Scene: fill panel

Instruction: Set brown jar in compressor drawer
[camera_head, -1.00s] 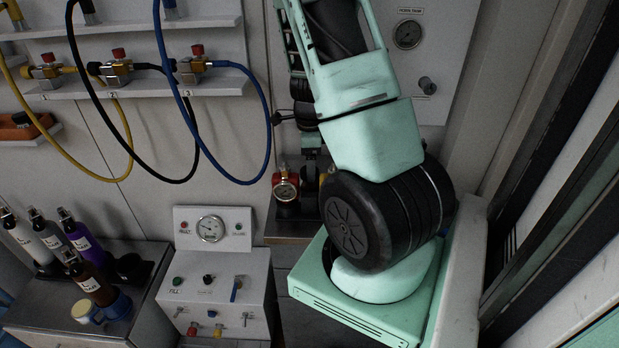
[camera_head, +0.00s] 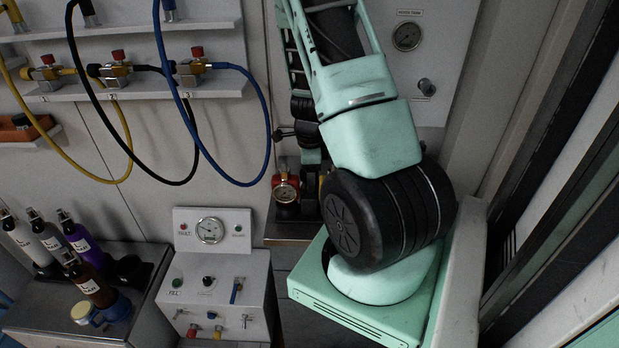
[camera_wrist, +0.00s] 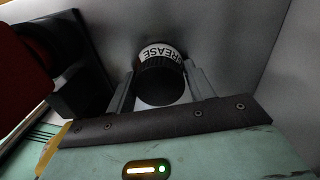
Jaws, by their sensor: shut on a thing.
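In the wrist view, a dark jar (camera_wrist: 160,82) with a white label reading "GREASE" sits between the two grey fingers of my gripper (camera_wrist: 161,88), which is shut on it. The jar looks nearly black in this light, so I cannot confirm brown. Plain grey surfaces (camera_wrist: 225,35) lie around and beyond it; I cannot tell whether they are the drawer's inside or whether the jar touches them.
A dark angular block (camera_wrist: 85,65) and a dark red shape (camera_wrist: 22,70) are close left of the jar.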

